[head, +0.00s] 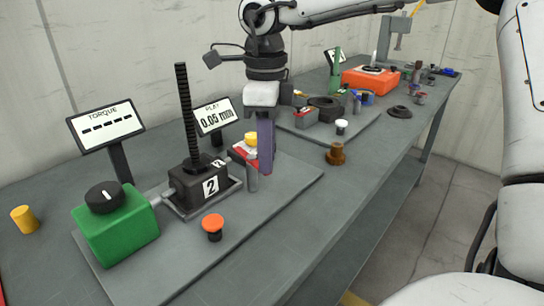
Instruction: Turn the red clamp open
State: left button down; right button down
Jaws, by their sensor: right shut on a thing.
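The red clamp (240,154) is at the right end of the screw jack marked 2 (200,186), on the grey base plate. A yellow knob (251,137) and a grey cylinder (252,180) are right beside it. My right gripper (265,168) points down, with purple fingers, and is shut on the red clamp. Its fingers hide the clamp's right part, so the exact grip is hard to see. The jack's black threaded screw (184,110) stands upright. My left gripper is out of view.
A green box with a black dial (117,222) and an orange button (213,226) are in front. The TORQUE display (106,125) shows dashes; the PLAY display (216,115) reads 0.05 mm. A yellow cylinder (25,219) stands left, a brown part (336,153) right.

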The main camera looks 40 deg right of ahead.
jog(key=shift+w+a+m+b, duration=0.25)
jog(key=shift+a+m, duration=0.25)
jog(key=shift+m, duration=0.6)
jog(key=shift+w+a+m+b, duration=0.25)
jog(key=shift+a+m, duration=0.2)
jog(key=shift+m, duration=0.65)
jog(key=shift+w+a+m+b, duration=0.15)
jog(key=shift+a+m+b, duration=0.25)
jog(key=shift+m, duration=0.7)
jog(key=shift+a, duration=0.1)
jog(key=c, duration=1.6)
grip_release()
jog(key=shift+r, duration=0.1)
notch_tip(320, 180, up, 10)
jog(key=shift+r+p, duration=0.1)
jog(key=shift+p, duration=0.85)
